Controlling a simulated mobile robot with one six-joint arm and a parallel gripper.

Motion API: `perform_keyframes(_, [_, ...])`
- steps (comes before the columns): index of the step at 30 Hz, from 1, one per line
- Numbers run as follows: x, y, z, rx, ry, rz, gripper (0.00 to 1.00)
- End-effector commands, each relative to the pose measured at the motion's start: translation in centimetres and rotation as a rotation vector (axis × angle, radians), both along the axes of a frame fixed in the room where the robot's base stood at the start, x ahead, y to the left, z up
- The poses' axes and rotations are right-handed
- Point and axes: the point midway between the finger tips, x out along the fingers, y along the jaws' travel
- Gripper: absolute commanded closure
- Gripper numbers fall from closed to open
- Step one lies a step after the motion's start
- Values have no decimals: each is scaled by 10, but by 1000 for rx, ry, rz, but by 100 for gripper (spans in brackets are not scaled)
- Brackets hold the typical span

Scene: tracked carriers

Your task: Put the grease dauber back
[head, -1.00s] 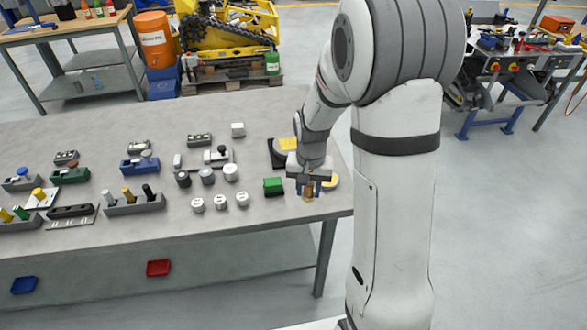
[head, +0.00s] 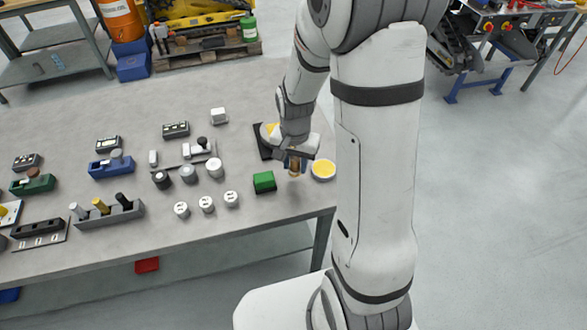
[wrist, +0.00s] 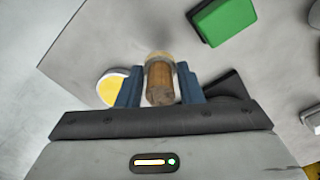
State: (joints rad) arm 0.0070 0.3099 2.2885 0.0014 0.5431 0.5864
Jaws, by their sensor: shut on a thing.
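My gripper (head: 296,165) is shut on the grease dauber (head: 294,167), near the right end of the grey table. In the wrist view the dauber (wrist: 160,82) is a brown wooden piece with a paler tan end, held between two blue fingers. A round white dish with yellow filling (head: 323,170) stands just right of the gripper; it also shows in the wrist view (wrist: 112,88). A black piece with a yellow part (head: 264,143) lies behind the gripper, partly hidden by my arm. Whether the dauber touches the table is unclear.
A green block (head: 264,182) stands left of the gripper. Further left are several white round pieces (head: 206,204), a grey holder with coloured pegs (head: 110,216) and a blue block (head: 111,166). The table's front right corner is clear.

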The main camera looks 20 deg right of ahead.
Motion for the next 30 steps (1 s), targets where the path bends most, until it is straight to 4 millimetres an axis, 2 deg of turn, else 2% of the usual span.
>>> perform_keyframes(3, [-1,0,-19,0,5,1,85])
perform_keyframes(6, [-1,1,-29,0,4,2,85])
perform_keyframes(19, [0,1,-38,1,1,3,85])
perform_keyframes(20, [0,1,-36,0,0,3,64])
perform_keyframes(27, [0,1,-35,1,1,4,45])
perform_keyframes(30, [0,1,-35,1,1,4,45])
